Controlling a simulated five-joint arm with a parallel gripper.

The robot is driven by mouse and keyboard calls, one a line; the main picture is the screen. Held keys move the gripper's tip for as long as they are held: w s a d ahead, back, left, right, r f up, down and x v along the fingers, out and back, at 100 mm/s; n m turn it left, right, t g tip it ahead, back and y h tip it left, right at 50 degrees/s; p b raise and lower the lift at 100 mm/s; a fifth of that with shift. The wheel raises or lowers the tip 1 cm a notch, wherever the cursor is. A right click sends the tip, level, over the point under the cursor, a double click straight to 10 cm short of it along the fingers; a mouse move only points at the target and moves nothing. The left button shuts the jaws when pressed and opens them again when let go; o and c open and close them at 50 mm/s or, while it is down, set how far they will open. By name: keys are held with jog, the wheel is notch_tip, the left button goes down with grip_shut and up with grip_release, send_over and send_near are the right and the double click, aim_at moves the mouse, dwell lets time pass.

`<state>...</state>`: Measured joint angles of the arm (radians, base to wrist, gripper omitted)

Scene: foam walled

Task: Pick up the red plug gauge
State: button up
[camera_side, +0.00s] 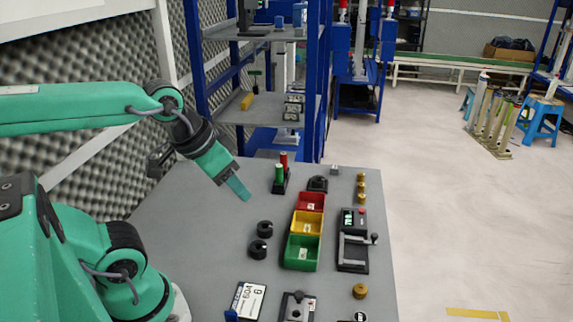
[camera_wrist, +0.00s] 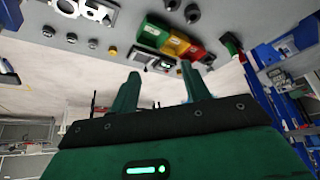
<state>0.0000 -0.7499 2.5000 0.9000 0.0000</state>
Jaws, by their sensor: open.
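The red plug gauge (camera_side: 284,160) stands upright in a small black holder (camera_side: 282,187) at the far part of the grey table in the side view. A green plug gauge (camera_side: 279,174) stands beside it. My gripper (camera_side: 241,190) is raised and tilted down to the left of the holder, apart from both gauges. In the wrist view its two green fingers (camera_wrist: 160,72) are spread with nothing between them. A dark and green shape (camera_wrist: 230,43) at the upper right of the wrist view may be the holder; the red gauge is not clear there.
Red, yellow and green bins (camera_side: 301,254) stand in a row on the table (camera_side: 200,230). Two black round pieces (camera_side: 265,228) lie left of them. A black device with a display (camera_side: 352,222) and brass pieces (camera_side: 359,291) are on the right. Blue shelving (camera_side: 310,90) rises behind the table.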

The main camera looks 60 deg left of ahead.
dwell(0.3)
jog(key=w+a+r+m+g, duration=0.1)
jog(key=w+a+r, duration=0.3)
jog(key=w, duration=0.6)
jog(key=m+g, duration=0.4)
jog(key=g, duration=0.1)
send_over(283, 153)
jog(key=f, duration=1.7)
jog(key=shift+s+d+f, duration=0.1)
jog(key=shift+d+f, duration=0.05)
jog(key=shift+d, duration=0.1)
jog(key=shift+a+f, duration=0.25)
jog(key=shift+f, duration=0.05)
jog(key=shift+f, duration=0.1)
jog(key=shift+f, duration=1.2)
jog(key=shift+f, duration=0.1)
